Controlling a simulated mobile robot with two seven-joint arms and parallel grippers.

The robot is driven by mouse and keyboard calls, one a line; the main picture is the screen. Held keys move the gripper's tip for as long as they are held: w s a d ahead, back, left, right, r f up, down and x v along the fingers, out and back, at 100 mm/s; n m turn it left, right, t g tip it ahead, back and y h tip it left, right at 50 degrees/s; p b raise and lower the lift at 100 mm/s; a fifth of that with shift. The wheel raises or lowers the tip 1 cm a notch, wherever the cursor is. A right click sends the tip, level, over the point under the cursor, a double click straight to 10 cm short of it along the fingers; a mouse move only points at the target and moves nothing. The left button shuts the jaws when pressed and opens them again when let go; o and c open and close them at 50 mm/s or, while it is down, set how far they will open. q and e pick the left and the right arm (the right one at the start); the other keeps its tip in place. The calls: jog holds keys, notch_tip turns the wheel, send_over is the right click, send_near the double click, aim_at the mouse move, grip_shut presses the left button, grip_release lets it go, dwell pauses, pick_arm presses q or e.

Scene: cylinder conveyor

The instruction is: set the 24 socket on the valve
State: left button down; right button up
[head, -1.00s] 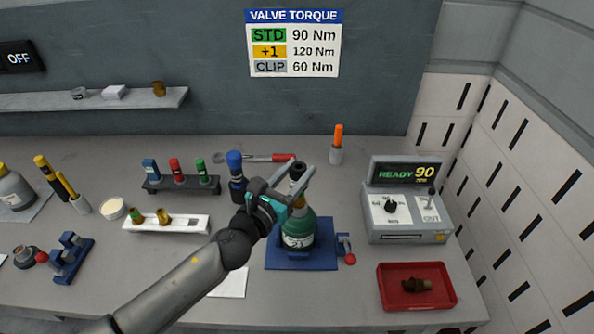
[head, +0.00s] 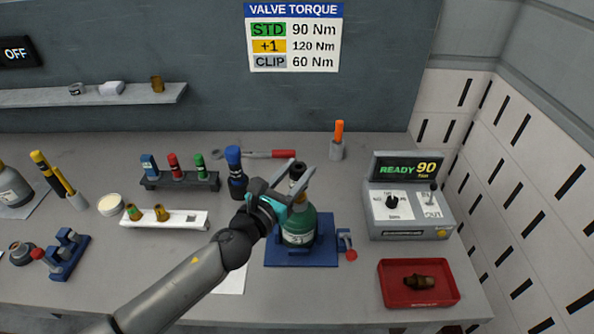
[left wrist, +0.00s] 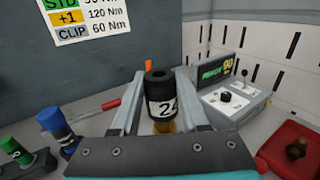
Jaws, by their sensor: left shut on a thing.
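A black socket with a white band reading 24 (left wrist: 160,100) is held between the fingers of my left gripper (head: 294,182), which is shut on it. The socket's dark top (head: 297,168) also shows in the head view. It is upright over the neck of the green cylinder (head: 299,228). In the left wrist view the brass valve (left wrist: 165,127) shows directly under the socket. I cannot tell whether the socket is around the valve or just above it. The cylinder stands in a blue holder (head: 272,252). My right gripper is not in view.
A rack (head: 180,183) with blue, red and green sockets and a taller blue-topped tool (head: 236,170) stand left of the cylinder. A torque wrench (head: 270,154) lies behind. The READY 90 box (head: 408,205) and a red tray (head: 420,297) holding a brass part are at right.

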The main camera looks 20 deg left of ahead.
pick_arm(q)
jog(key=shift+f+b, duration=1.4)
jog(key=shift+f, duration=0.1)
jog(key=shift+c, duration=1.6)
grip_release()
jog(key=shift+r, duration=0.15)
notch_tip(320, 180, up, 6)
jog(key=p, duration=0.6)
